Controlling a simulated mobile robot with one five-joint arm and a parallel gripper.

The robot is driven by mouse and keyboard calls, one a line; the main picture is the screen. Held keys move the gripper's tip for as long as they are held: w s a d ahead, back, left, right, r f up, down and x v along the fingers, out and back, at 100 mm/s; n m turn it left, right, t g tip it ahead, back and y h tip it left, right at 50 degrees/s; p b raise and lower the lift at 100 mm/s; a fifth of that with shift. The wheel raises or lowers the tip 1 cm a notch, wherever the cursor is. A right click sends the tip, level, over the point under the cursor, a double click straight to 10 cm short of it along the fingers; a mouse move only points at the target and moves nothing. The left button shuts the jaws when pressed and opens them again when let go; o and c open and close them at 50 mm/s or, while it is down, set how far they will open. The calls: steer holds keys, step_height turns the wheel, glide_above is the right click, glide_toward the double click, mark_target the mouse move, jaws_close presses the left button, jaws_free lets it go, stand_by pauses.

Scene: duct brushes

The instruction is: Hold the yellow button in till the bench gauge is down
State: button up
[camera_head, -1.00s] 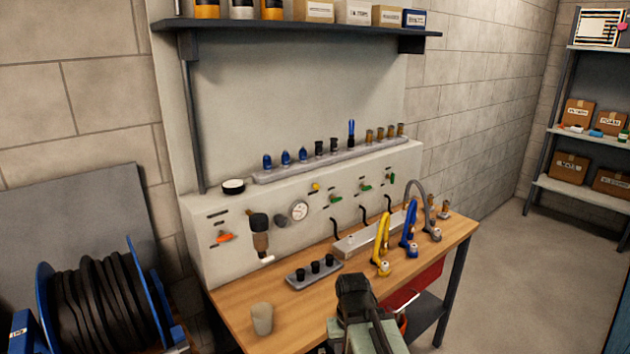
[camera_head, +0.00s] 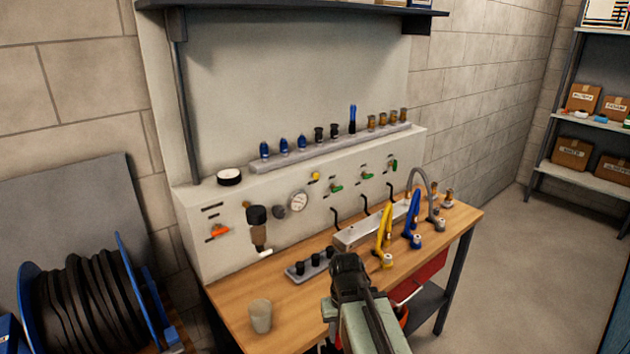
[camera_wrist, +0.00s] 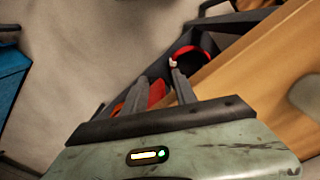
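The small yellow button (camera_head: 315,176) is on the sloped pale panel (camera_head: 215,262) at the back of the bench, in the head view. The round white gauge (camera_head: 299,201) sits just below and left of it; its needle is too small to read. My gripper (camera_head: 349,266) is a dark block over the bench's front edge, in front of the panel, well below and apart from the button. Its fingers are not clear in the head view.
Yellow and blue curved tools (camera_head: 413,228) stand at the right of the bench. A grey tray (camera_head: 297,273) with black pieces and a beige cup (camera_head: 260,315) are at the front left. A hose reel (camera_head: 85,300) stands at far left. Floor at right is clear.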

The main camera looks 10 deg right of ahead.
jaws_close()
steer(key=shift+d, duration=0.15)
stand_by(1.5)
